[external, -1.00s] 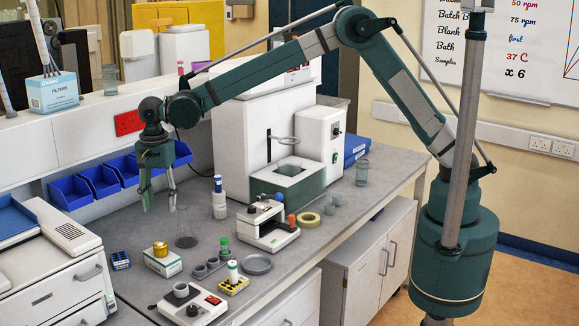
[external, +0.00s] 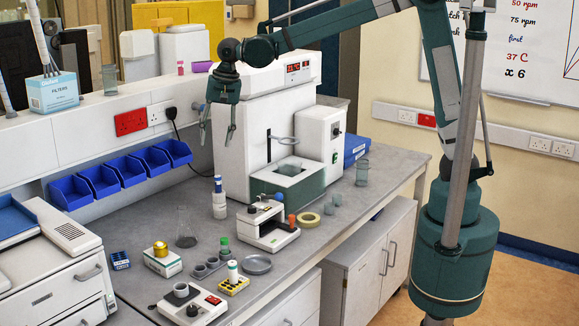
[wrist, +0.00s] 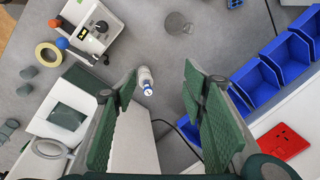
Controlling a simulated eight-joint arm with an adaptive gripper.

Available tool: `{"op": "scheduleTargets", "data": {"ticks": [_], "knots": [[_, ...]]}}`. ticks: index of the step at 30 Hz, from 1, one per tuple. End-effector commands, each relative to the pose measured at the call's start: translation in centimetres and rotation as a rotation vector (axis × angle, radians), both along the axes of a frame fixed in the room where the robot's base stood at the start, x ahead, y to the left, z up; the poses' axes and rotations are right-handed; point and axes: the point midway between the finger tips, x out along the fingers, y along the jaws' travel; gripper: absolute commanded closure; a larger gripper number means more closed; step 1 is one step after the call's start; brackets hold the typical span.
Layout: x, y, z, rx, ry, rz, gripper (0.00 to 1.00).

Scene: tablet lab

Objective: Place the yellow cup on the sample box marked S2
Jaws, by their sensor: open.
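The yellow cup (external: 160,248) stands on a small white box (external: 163,264) with coloured print, on the bench at the lower left of the external view. The marking on this box is too small to read, and I cannot make out S2 on any box. My gripper (external: 217,130) is open and empty, pointing down, high above the bench in front of the large white machine. It is well up and to the right of the cup in the picture. In the wrist view my gripper (wrist: 160,82) has nothing between its fingers. The cup does not show there.
A white bottle with a blue top (external: 219,198) stands below my gripper. Blue bins (external: 125,168) line the back wall.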

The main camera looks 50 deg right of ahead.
Motion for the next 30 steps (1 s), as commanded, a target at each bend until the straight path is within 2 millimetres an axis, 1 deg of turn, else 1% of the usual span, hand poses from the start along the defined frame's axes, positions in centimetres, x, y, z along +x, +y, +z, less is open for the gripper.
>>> {"op": "scheduleTargets", "data": {"ticks": [1, 3, 8, 15, 22, 30], "knots": [[-0.5, -1.5, 0.6, -0.001, -0.01, 0.012, 0.57], [-1.0, -3.3, 1.3, -0.002, -0.026, 0.037, 0.57], [-2.5, -7.2, 2.6, -0.008, -0.062, 0.09, 0.57], [-5.1, -13.0, 4.1, -0.025, -0.118, 0.169, 0.57], [-8.1, -18.0, 5.0, -0.049, -0.171, 0.244, 0.57], [-11.9, -23.5, 5.3, -0.087, -0.235, 0.33, 0.57]]}}
